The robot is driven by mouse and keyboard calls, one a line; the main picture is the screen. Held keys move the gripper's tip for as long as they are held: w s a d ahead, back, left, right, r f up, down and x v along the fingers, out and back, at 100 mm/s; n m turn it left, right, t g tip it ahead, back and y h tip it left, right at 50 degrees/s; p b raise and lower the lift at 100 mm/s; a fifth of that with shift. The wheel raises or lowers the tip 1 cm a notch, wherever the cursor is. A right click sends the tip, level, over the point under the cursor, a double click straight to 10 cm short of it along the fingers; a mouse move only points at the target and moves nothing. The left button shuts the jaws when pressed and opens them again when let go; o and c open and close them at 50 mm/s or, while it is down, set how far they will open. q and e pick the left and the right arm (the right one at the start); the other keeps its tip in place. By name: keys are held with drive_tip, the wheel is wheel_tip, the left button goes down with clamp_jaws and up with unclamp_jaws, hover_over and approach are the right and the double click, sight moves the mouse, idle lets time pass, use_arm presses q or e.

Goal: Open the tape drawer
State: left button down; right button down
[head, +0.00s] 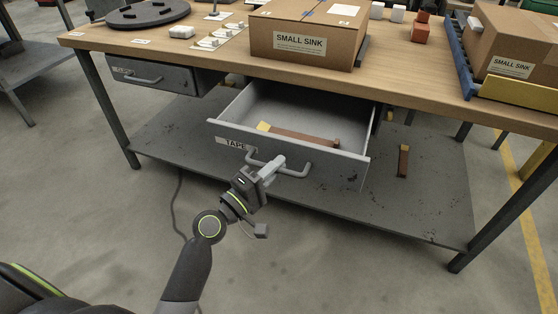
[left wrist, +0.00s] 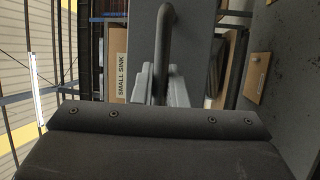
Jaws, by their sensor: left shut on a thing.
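The tape drawer (head: 340,168) is grey, hangs under the workbench and stands well pulled out, with its inside showing. Its front carries a TAPE label (head: 234,143) and a grey bar handle (head: 306,170). My left gripper (head: 275,166) is shut on the left part of this handle. In the left wrist view the handle (left wrist: 165,38) runs up from between the gripper's fingers (left wrist: 163,85). A brown piece with a yellow end (head: 300,136) lies in the drawer. My right gripper is in neither view.
A second drawer (head: 175,80) at the left looks shut. A SMALL SINK box (head: 306,38) stands on the wooden bench top (head: 225,55) above. The lower shelf (head: 425,205) lies beneath. The floor in front is clear apart from a cable.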

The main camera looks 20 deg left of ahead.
use_arm(q)
drive_tip(key=shift+s, duration=1.2)
drive_tip(key=c, duration=1.5)
unclamp_jaws()
drive_tip(key=shift+o, duration=0.2)
